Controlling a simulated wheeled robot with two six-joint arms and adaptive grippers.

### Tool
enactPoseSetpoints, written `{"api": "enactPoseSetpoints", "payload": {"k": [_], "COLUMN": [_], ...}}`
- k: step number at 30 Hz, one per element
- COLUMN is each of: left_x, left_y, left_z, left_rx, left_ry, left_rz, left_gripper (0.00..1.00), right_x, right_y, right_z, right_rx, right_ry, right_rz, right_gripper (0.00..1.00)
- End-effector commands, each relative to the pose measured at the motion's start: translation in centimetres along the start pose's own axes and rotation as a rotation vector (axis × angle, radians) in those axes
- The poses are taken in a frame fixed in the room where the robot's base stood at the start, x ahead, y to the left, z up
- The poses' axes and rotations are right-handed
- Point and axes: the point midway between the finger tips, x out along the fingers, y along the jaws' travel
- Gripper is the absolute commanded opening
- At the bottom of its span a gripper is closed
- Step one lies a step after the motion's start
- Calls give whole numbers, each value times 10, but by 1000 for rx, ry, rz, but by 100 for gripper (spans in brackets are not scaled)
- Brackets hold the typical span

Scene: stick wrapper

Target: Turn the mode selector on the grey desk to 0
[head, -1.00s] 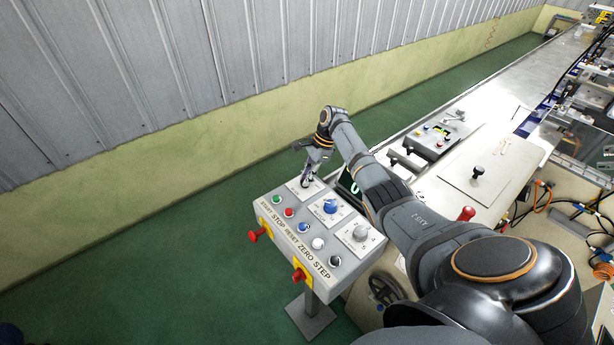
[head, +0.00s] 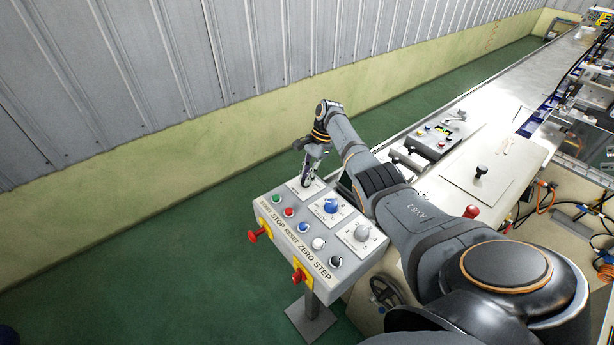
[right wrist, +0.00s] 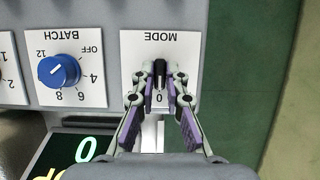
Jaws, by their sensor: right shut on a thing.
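The grey desk (head: 268,205) is a sloped console with labelled dials and buttons. Its mode selector (right wrist: 160,72) is a slim black knob on a white plate marked MODE, upside down in the right wrist view. My right gripper (right wrist: 160,84) is shut on this knob, one finger on each side. A 0 mark shows between the fingers, just below the knob, and the knob looks lined up with it; its exact pointer end is hard to tell. In the head view my right gripper (head: 306,182) comes down on the desk's far corner and hides the knob. My left gripper is out of view.
The blue batch dial (right wrist: 59,71) sits beside the mode plate. A grey numbered dial (head: 361,233), several buttons and red knobs (head: 256,235) are nearer. A lit display (right wrist: 84,150) lies close to my right gripper. Green floor is free on the left.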

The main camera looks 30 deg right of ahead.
Motion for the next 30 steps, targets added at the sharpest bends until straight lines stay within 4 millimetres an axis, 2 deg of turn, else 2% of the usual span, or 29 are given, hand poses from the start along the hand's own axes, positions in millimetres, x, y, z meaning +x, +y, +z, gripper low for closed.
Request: {"api": "enactPoseSetpoints", "payload": {"k": [1,2,6,17,20,30], "left_x": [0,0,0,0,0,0], "left_y": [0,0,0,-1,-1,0], "left_z": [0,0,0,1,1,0], "left_rx": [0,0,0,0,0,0], "left_ry": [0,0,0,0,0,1], "left_rz": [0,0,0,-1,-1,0], "left_gripper": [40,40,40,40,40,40], "right_x": [-4,-4,-3,-6,-22,-100], "right_y": [-2,-2,-2,-1,-2,-1], "right_z": [1,1,0,0,0,0], "right_rx": [-3,-3,-1,0,0,0], "right_ry": [2,2,2,1,3,2], "right_rz": [-9,-9,-7,-4,-7,-7], "right_gripper": [0,15,34,35,35,35]}}
